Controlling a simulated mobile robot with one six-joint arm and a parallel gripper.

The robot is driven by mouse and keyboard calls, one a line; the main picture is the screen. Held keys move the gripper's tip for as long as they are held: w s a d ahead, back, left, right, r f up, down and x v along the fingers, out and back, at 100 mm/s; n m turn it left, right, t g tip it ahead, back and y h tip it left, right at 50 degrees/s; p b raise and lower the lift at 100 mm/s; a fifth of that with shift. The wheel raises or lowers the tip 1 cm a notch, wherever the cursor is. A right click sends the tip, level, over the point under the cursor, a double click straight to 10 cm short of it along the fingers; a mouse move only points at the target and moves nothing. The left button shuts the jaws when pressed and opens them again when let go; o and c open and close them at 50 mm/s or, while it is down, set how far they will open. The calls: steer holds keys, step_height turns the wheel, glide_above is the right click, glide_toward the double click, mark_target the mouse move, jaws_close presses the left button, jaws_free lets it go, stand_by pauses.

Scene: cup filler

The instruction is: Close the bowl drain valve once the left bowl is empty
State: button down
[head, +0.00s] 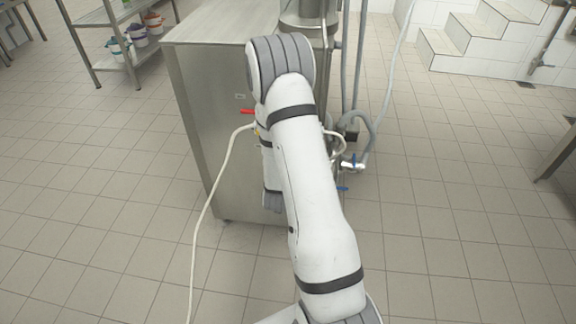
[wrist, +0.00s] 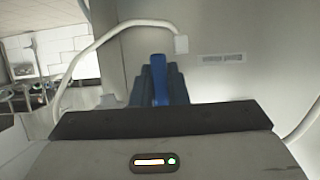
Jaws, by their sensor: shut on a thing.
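A blue valve handle (wrist: 158,70) stands upright in the middle of the wrist view. The dark fingers of my gripper (wrist: 159,88) are on both sides of it and shut on it. Whether this is the bowl drain valve, and whether it is open or closed, I cannot tell. In the head view my white arm covers the gripper and the handle it holds. No bowl shows in either view, so its contents are hidden.
A steel cabinet (head: 202,130) stands behind my arm. A red lever (head: 247,112) sticks out at its front. Blue handles (head: 343,189) and pipes are at right. A white hose (head: 203,217) hangs to the floor.

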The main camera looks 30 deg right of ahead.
steer(key=shift+f+b, duration=0.15)
steer(key=shift+b, duration=0.3)
steer(key=shift+w+a+f+m+b, duration=0.1)
steer(key=shift+m+b, duration=0.5)
steer(key=shift+b, duration=0.4)
steer(key=b, duration=0.2)
steer(key=m+t+y+b, duration=0.1)
steer(key=b, duration=0.1)
steer(key=shift+w+a+f+m, duration=0.1)
steer(key=shift+a+m, duration=0.05)
steer(key=shift+m, duration=0.15)
steer(key=shift+w+a+r+m+t+y+b, duration=0.15)
steer(key=shift+r+m+t+y+b, duration=0.5)
steer(key=shift+m+b, duration=1.3)
steer(key=shift+w+a+r+m+t+y+b, duration=0.2)
steer(key=shift+m+t+b, duration=0.85)
steer(key=shift+b, duration=1.65)
steer(key=shift+a+r+m+t+y+b, duration=0.15)
steer(key=shift+r+m+t+y+b, duration=0.35)
steer(key=shift+m+b, duration=1.45)
steer(key=shift+f+b, duration=0.1)
steer(key=shift+b, duration=0.3)
steer(key=c, duration=1.4)
jaws_free()
steer(key=shift+c, duration=0.2)
